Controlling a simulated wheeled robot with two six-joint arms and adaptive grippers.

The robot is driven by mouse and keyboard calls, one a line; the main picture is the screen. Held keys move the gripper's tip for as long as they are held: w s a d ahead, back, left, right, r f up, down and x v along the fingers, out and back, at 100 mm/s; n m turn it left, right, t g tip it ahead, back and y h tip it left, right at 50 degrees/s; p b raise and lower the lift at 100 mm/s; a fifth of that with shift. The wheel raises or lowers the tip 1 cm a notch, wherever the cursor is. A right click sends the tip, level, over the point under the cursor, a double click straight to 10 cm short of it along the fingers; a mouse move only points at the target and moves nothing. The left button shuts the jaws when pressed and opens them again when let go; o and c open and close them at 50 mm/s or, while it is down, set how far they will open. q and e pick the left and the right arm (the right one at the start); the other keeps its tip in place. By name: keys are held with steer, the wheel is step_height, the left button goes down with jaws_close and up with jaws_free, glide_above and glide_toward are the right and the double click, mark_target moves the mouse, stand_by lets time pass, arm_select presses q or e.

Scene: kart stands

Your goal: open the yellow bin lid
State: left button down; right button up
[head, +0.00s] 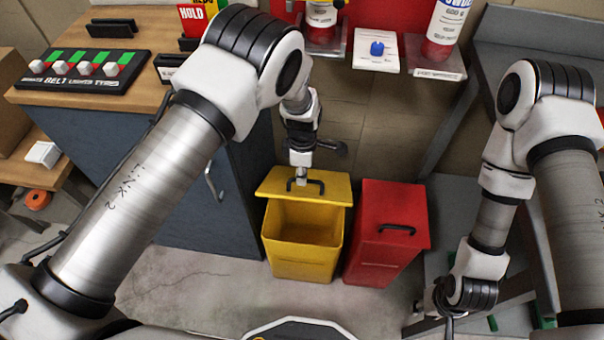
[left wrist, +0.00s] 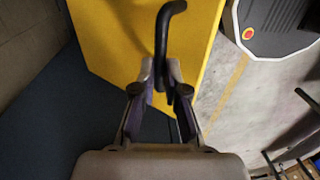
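The yellow bin (head: 301,262) stands on the floor in the head view. Its yellow lid (head: 332,190) is raised at the back, and the bin's inside shows below it. The lid carries a black handle (head: 317,186). My left gripper (head: 302,181) is at this handle. In the left wrist view, the fingers of my left gripper (left wrist: 161,72) close around the black handle (left wrist: 162,40), with the yellow lid (left wrist: 108,40) behind. My right gripper (head: 447,312) hangs low at the right, away from the bin; its fingers are too unclear to judge.
A red bin (head: 378,258) with a shut lid stands close to the right of the yellow one. A dark cabinet (head: 200,200) stands to the left. A grey stand (head: 450,215) is at the right. The floor in front of the bins is clear.

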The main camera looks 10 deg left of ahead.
arm_select(q)
steer(key=shift+w, duration=0.15)
steer(key=w+r+g+b, duration=0.1)
steer(key=w+r+b, duration=0.3)
steer(key=w+b, duration=0.2)
steer(key=shift+w, duration=0.95)
steer(key=shift+b, duration=0.3)
